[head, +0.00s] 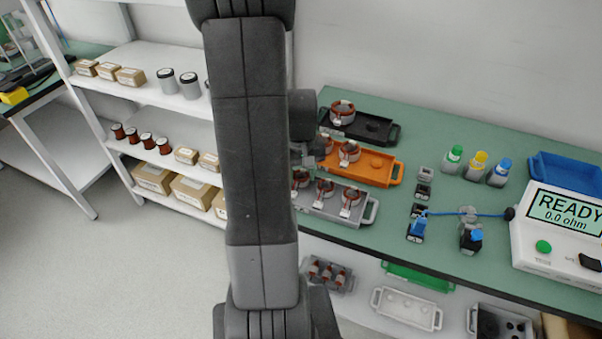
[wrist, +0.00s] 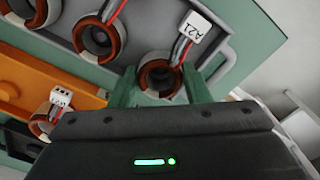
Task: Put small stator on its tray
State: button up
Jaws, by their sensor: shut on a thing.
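My gripper (wrist: 160,84) has its two green fingers on either side of a small stator (wrist: 153,76), a copper-wound ring with red and black leads and a white tag reading A21. My gripper is shut on it. The stator is over or in the grey tray (wrist: 150,22); I cannot tell whether it touches the tray. Two other stators, one (wrist: 98,38) beside it, sit in that tray. In the head view my arm hides the held stator and part of the grey tray (head: 362,219), where several stators show.
Behind the grey tray stand an orange tray (head: 384,177) with stators and a black tray (head: 378,132) with one stator (head: 342,112). To the right are colour-capped bottles (head: 476,165), a blue bin (head: 568,176) and a tester (head: 560,232) reading READY. Shelves (head: 150,110) stand at left.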

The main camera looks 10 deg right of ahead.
jog(key=shift+f, duration=0.25)
dwell(0.4)
jog(key=o, duration=0.9)
jog(key=shift+r, duration=0.15)
jog(key=shift+r+p, duration=1.75)
jog(key=shift+r, duration=0.65)
jog(key=o, duration=0.5)
jog(key=shift+o, duration=0.2)
